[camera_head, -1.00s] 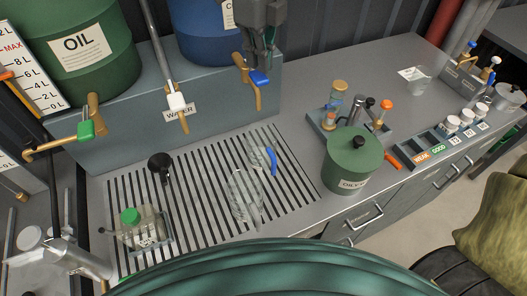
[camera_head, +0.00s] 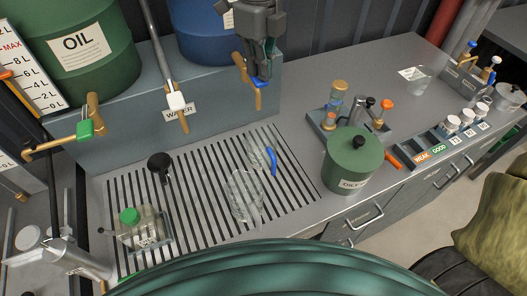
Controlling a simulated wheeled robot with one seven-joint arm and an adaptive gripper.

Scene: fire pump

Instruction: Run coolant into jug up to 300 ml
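The blue coolant drum (camera_head: 205,35) stands at the back; its label is mostly hidden behind my arm. Its brass tap (camera_head: 258,100) has a blue lever (camera_head: 258,83), partly covered by my gripper (camera_head: 259,76). My gripper points down with its fingers at the lever; I cannot tell whether they are shut on it. A clear jug (camera_head: 257,157) with a blue handle (camera_head: 272,161) stands on the slatted drain grate, below and in front of that tap. I see no stream from the tap, and the jug's marks and level are too small to read.
Another clear vessel (camera_head: 245,196) stands in front of the jug. A green-lidded bottle (camera_head: 130,217) and a black knob-like item (camera_head: 160,163) are at the grate's left. The water tap (camera_head: 177,105) and oil tap (camera_head: 86,130) are to the left. A green lidded pot (camera_head: 351,170) stands at right.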

